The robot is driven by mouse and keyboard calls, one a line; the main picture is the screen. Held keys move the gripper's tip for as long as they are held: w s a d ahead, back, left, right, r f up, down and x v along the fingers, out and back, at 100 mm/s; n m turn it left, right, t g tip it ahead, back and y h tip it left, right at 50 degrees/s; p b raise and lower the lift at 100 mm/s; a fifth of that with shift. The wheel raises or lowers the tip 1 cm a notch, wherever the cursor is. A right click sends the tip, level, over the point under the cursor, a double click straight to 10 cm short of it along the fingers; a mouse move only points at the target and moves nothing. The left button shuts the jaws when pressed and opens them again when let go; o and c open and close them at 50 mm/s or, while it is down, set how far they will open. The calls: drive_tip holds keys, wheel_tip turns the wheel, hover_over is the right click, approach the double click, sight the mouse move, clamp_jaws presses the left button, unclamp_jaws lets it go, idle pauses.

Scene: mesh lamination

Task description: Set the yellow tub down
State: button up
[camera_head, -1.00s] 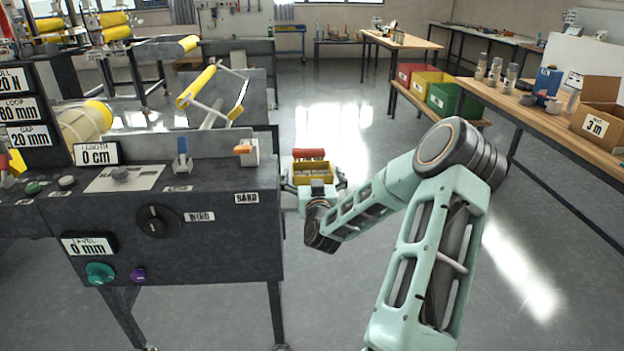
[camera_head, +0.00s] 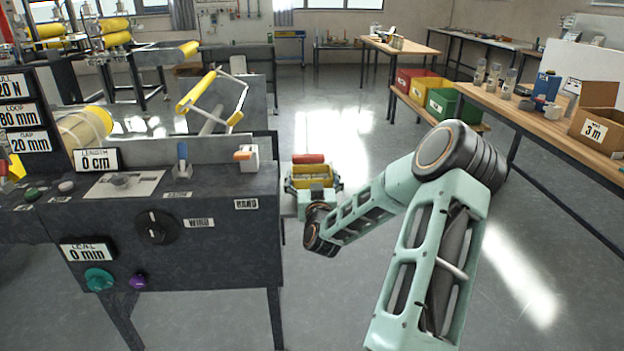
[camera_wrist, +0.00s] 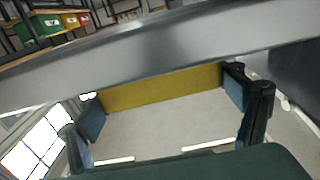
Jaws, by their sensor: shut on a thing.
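The yellow tub (camera_head: 314,182) is small and open-topped, and sits just right of the dark machine bench in the head view. My gripper (camera_head: 313,184) is shut on it, with one finger at each side. In the wrist view, a yellow wall of the tub (camera_wrist: 165,87) spans between the dark blue finger pads of my gripper (camera_wrist: 165,105). A pale grey area shows below that wall; I cannot tell whether it is contents or a surface. The tub's underside is hidden, so I cannot tell whether it touches a support.
A red object (camera_head: 308,158) shows just behind the tub. The dark machine bench (camera_head: 200,260) with knobs and labels stands close on the left. A wooden table (camera_head: 530,112) with jars and boxes is on the right, beside red, yellow and green bins (camera_head: 440,101). Open floor lies between.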

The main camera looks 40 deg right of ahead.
wheel_tip(320, 180, up, 3)
drive_tip(key=shift+f+p, duration=0.2)
drive_tip(key=shift+p, duration=0.1)
drive_tip(key=s+a+r+p, duration=0.2)
drive_tip(key=s+a+r, duration=0.5)
drive_tip(key=s, duration=0.5)
wheel_tip(320, 180, up, 3)
drive_tip(key=shift+a+f, duration=0.1)
drive_tip(key=shift+a, duration=0.1)
